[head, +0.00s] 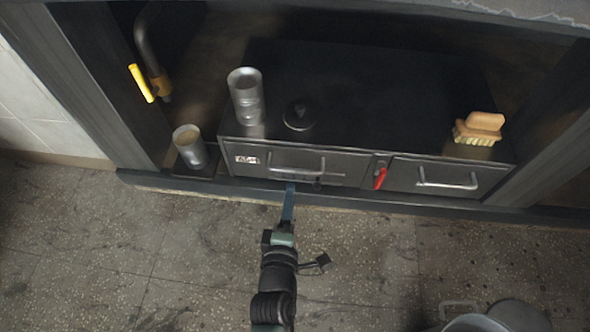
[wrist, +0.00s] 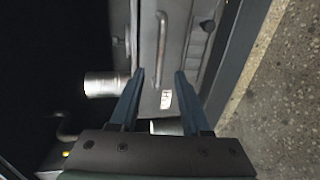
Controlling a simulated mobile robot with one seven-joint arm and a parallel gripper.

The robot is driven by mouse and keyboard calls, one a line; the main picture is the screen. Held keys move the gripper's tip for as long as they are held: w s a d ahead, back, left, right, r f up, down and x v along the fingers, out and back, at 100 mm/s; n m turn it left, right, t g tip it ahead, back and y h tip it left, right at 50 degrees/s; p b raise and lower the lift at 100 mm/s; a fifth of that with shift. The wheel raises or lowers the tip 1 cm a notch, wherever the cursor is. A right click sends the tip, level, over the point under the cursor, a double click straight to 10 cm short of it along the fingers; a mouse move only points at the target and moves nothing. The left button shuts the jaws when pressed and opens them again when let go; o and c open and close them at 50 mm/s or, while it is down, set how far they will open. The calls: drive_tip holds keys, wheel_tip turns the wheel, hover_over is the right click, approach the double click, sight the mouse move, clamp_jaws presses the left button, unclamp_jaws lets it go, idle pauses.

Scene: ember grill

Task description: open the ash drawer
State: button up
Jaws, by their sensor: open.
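A dark metal unit has two front drawers, left (head: 300,163) and right (head: 447,179); I cannot tell for sure which is the ash drawer. The left one has a small pale label (head: 247,160), too small to read, and a bar handle (head: 297,170). The right one has a similar handle (head: 447,184). My gripper (head: 290,187) is open in front of the left drawer, close to its handle. In the wrist view my open fingers (wrist: 158,76) flank one end of that handle (wrist: 162,45), with the label (wrist: 166,99) between them. Contact is unclear.
A red lever (head: 380,178) sits between the drawers. On top stand a metal cup (head: 247,100), a dark round knob (head: 299,117) and a brush (head: 480,128). Another cup (head: 190,147) stands left of the unit. A metal bucket (head: 515,316) is at lower right. Floor in front is mostly clear.

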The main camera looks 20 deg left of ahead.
sight(295, 169)
drive_tip(key=b+x, duration=0.4)
drive_tip(key=x, duration=0.5)
clamp_jaws()
idle(1.3)
